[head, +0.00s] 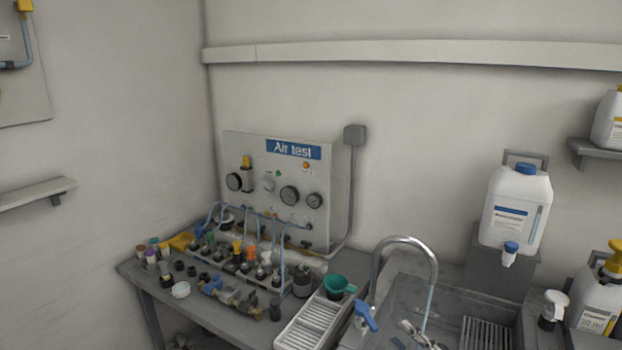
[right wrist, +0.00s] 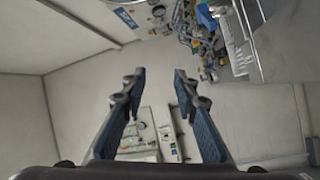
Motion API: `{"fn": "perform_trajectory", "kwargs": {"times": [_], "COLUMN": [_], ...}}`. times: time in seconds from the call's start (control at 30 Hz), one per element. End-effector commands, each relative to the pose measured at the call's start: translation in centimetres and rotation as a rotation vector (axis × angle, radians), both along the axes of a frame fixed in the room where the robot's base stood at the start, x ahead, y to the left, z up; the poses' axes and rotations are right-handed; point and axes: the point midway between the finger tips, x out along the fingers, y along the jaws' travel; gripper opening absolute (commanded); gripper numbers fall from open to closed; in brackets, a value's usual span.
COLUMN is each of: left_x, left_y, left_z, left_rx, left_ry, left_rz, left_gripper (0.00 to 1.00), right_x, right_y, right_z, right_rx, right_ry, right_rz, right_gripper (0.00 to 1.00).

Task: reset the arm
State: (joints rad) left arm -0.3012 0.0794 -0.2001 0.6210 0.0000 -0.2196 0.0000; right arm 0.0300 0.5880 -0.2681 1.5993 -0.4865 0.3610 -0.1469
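My right gripper (right wrist: 159,80) fills the lower middle of the right wrist view. Its two blue-padded fingers stand apart with nothing between them, so it is open and empty. In the head view, a small grey and blue part low in the sink area may be its tip, but it is too small to be sure. My left gripper does not show in either view.
The Air test panel (head: 277,185) stands behind a bench crowded with valves and fittings. Right of it are a sink with a curved faucet (head: 405,242), a white jug (head: 516,205) and a pump bottle (head: 597,295).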

Motion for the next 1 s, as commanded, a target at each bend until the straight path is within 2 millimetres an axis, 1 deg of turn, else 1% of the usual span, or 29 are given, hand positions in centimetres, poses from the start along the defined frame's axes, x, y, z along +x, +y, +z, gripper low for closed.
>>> {"fn": "perform_trajectory", "kwargs": {"times": [0.07, 0.17, 0.27, 0.37, 0.47, 0.5, 0.57, 0.6, 0.7, 0.77, 0.8, 1.0], "left_x": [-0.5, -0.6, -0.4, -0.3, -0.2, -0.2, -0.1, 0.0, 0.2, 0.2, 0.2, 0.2], "left_y": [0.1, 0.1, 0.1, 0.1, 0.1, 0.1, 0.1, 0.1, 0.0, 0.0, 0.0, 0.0], "left_z": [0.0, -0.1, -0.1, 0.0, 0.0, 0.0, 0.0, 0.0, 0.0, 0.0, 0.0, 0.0], "left_rx": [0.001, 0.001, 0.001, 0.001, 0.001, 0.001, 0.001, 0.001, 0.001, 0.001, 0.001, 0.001], "left_ry": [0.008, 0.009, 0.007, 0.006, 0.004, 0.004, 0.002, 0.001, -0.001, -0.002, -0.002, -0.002], "left_rz": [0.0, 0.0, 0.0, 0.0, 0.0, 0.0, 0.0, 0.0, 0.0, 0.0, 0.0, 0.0], "left_gripper": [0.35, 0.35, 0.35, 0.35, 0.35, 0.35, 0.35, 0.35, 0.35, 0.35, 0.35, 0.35], "right_x": [-0.4, -1.3, -3.1, -6.0, -10.0, -11.8, -14.6, -16.4, -20.3, -22.4, -23.7, -29.5], "right_y": [-0.1, -1.0, -2.0, -2.7, -3.1, -3.1, -2.9, -2.8, -2.3, -2.0, -1.7, -0.6], "right_z": [-0.8, -2.5, -4.7, -7.3, -9.9, -10.9, -12.2, -12.9, -14.1, -14.5, -14.7, -15.1], "right_rx": [0.085, 0.188, 0.284, 0.373, 0.449, 0.477, 0.511, 0.528, 0.558, 0.569, 0.576, 0.592], "right_ry": [0.083, 0.212, 0.358, 0.523, 0.7, 0.775, 0.88, 0.945, 1.079, 1.146, 1.191, 1.371], "right_rz": [-0.109, -0.257, -0.4, -0.532, -0.655, -0.701, -0.763, -0.799, -0.867, -0.899, -0.919, -0.993], "right_gripper": [0.28, 0.28, 0.28, 0.28, 0.28, 0.28, 0.28, 0.28, 0.28, 0.28, 0.28, 0.28]}}
